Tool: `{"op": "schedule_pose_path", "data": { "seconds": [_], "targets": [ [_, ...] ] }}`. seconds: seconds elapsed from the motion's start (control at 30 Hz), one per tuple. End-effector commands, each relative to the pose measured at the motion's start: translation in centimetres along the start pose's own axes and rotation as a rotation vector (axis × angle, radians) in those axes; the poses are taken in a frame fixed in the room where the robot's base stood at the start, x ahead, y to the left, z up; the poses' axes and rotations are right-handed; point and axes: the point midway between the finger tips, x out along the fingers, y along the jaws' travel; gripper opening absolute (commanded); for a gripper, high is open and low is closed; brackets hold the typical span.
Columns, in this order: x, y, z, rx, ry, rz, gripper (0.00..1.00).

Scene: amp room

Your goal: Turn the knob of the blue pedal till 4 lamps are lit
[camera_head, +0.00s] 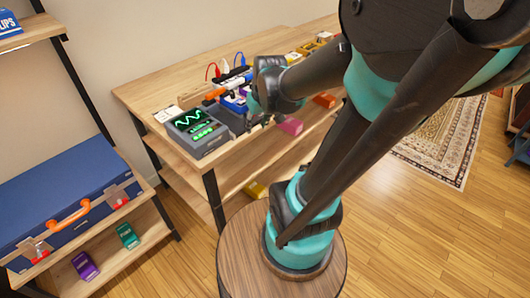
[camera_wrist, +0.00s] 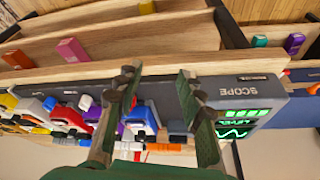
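The blue pedal (camera_head: 235,103) sits on the workbench just right of the scope, partly hidden behind my gripper in the head view. In the wrist view, a blue pedal (camera_wrist: 142,113) with white parts shows between my fingers. My gripper (camera_wrist: 158,88) is open, its two fingers apart with a dark grey box face between them. In the head view my gripper (camera_head: 254,112) is over the bench's front part, close to the blue pedal. I cannot make out the knob or any lamps, or whether a finger touches the pedal.
The scope (camera_head: 198,130), with green displays, stands left of the pedal. More coloured pedals (camera_wrist: 60,112) and cables crowd the row on the other side. A pink box (camera_head: 290,126) lies on the shelf below.

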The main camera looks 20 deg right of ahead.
Motion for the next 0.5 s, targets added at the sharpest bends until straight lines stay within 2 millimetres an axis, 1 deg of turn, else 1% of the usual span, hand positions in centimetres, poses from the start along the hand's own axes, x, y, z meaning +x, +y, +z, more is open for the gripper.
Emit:
{"op": "schedule_pose_path", "data": {
  "seconds": [0.03, 0.3, 0.5],
  "targets": [
    [0.3, -0.1, 0.9, 0.01, 0.0, 0.005, 0.38],
    [1.8, -0.5, 5.5, 0.08, 0.004, 0.032, 0.38],
    [2.5, -0.7, 8.0, 0.121, 0.008, 0.047, 0.38]
  ]
}}
